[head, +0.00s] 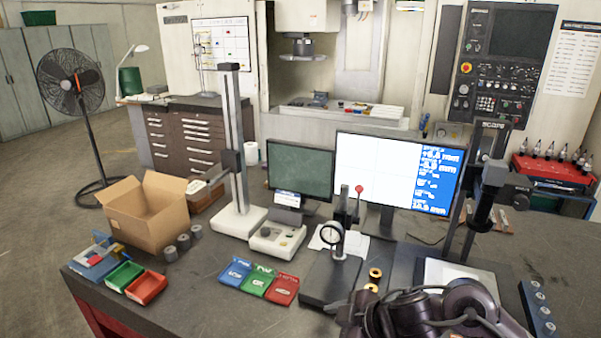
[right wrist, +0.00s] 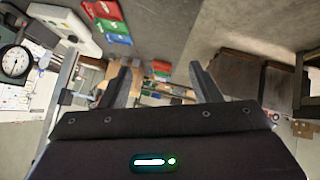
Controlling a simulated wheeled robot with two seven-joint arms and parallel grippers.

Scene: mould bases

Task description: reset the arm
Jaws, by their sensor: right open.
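My right arm (head: 430,312) comes in at the bottom right of the head view, dark and bent, low in front of the bench. My right gripper (right wrist: 160,82) shows in the right wrist view with its two dark fingers spread apart and nothing between them. In the head view its fingertips are hard to make out. My left arm and left gripper are not in view.
The bench (head: 215,300) holds a dial gauge stand (head: 332,262), blue, green and red trays (head: 259,281), a cardboard box (head: 146,215), a height gauge (head: 237,160) and a monitor (head: 385,170). Two brass-coloured rings (head: 375,273) lie close to my right arm. The bench's front middle is bare.

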